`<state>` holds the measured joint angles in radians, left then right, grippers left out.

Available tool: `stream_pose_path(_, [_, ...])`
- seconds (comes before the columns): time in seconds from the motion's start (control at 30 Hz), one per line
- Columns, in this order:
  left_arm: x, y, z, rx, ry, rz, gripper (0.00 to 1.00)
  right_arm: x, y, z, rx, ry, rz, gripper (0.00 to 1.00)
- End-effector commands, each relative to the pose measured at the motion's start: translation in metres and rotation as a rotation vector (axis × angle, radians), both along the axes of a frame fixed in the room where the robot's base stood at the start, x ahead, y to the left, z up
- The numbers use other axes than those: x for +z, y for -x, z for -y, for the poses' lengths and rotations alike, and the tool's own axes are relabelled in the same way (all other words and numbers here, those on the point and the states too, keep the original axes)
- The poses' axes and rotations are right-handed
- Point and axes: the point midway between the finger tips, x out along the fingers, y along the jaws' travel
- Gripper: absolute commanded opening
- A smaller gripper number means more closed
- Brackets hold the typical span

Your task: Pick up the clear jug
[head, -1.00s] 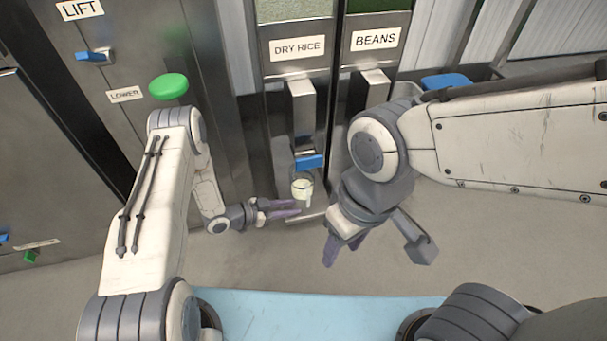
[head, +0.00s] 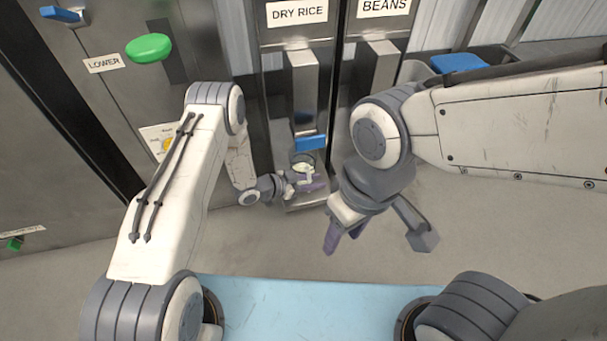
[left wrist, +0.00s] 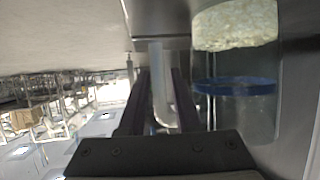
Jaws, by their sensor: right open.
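The clear jug (head: 303,158) stands on the ledge under the DRY RICE dispenser and holds pale rice. In the left wrist view the jug (left wrist: 237,65) shows on the right, with rice, a blue band and its handle (left wrist: 160,85). My left gripper (head: 306,183) is at the jug's near side and partly hides it. In the left wrist view its fingers (left wrist: 160,100) are on either side of the handle, apart, with narrow gaps beside it. My right gripper (head: 344,238) is open and empty, to the right of the jug and nearer me.
A panel with a green button (head: 148,47) is at the left. A light blue surface (head: 310,305) lies nearest me.

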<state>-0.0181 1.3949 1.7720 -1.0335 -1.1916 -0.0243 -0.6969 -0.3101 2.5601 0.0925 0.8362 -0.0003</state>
Motion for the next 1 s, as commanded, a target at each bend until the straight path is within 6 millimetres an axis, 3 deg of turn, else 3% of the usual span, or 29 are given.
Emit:
stream_pose_path(0.07, [-0.0054,-0.0035,0.0069,-0.002,-0.001,0.001,0.32,-0.0078,0.0000,0.0000,0.000,0.000,0.000,0.50])
stream_pose_path(0.33, [-0.0036,-0.0049,0.0090,0.001,-0.001,-0.001,0.32,-0.0066,-0.0001,0.0000,0.000,0.000,0.000,0.50])
stream_pose_path(0.37, [-0.0037,-0.0049,0.0090,0.001,-0.001,-0.001,0.24,-0.0066,-0.0001,0.0000,0.000,0.000,0.000,0.50])
stream_pose_path(0.4, [-0.0037,-0.0049,0.0089,0.001,-0.001,-0.001,0.09,-0.0066,-0.0001,0.0000,0.000,0.000,0.000,0.50])
stream_pose_path(0.43, [-0.0037,-0.0049,0.0089,0.001,-0.001,-0.001,0.00,-0.0066,-0.0001,0.0000,0.000,0.000,0.000,0.50])
stream_pose_path(1.0, [-0.0039,-0.0047,0.0087,0.000,0.000,-0.001,0.00,-0.0067,-0.0001,0.0000,0.000,0.000,0.000,0.50])
